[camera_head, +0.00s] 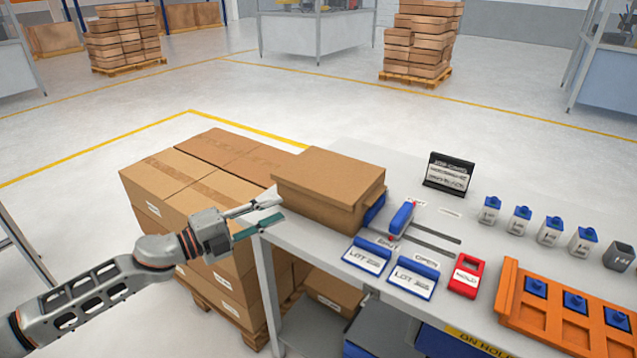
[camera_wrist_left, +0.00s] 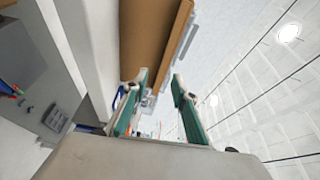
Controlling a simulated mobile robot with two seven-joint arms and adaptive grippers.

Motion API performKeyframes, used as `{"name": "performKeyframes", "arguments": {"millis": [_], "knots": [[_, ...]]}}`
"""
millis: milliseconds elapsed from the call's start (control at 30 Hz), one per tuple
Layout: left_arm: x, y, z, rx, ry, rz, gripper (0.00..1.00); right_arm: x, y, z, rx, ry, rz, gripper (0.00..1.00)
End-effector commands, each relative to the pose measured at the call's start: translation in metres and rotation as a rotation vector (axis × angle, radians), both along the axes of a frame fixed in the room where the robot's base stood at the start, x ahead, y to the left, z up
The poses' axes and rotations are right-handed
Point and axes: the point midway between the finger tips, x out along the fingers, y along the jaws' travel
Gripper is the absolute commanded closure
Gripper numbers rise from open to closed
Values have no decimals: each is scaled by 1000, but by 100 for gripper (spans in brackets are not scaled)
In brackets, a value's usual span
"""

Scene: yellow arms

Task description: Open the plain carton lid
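The plain brown carton (camera_head: 328,208) stands on the grey table near its left end. Its lid (camera_head: 332,176) lies flat on top, closed, with its rim overhanging the sides. My left gripper (camera_head: 280,207) is at the carton's left side, just below the lid's left edge. Its teal-padded fingers are apart with nothing between them. In the left wrist view the open fingers (camera_wrist_left: 160,75) point toward the brown carton (camera_wrist_left: 155,35), which lies beyond the left finger. I cannot tell whether a fingertip touches it. My right gripper is not in view.
Right of the carton are a blue slider (camera_head: 401,219), blue LOT holders (camera_head: 367,256), a red holder (camera_head: 467,277), a black sign (camera_head: 448,174), several small bottles (camera_head: 521,220) and an orange rack (camera_head: 560,322).

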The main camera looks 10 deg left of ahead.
Motion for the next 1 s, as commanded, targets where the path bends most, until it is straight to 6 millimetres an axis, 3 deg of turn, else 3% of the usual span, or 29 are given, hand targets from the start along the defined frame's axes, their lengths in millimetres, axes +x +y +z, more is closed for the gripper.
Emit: {"name": "performKeyframes", "arguments": {"millis": [233, 700, 1000], "knots": [[11, -2, 10, 42, -29, -16, 73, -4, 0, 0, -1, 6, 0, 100], [56, -44, 10, 39, -28, -14, 73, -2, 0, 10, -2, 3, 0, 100], [61, -48, 9, 41, -26, -14, 73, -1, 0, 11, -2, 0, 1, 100]]}}
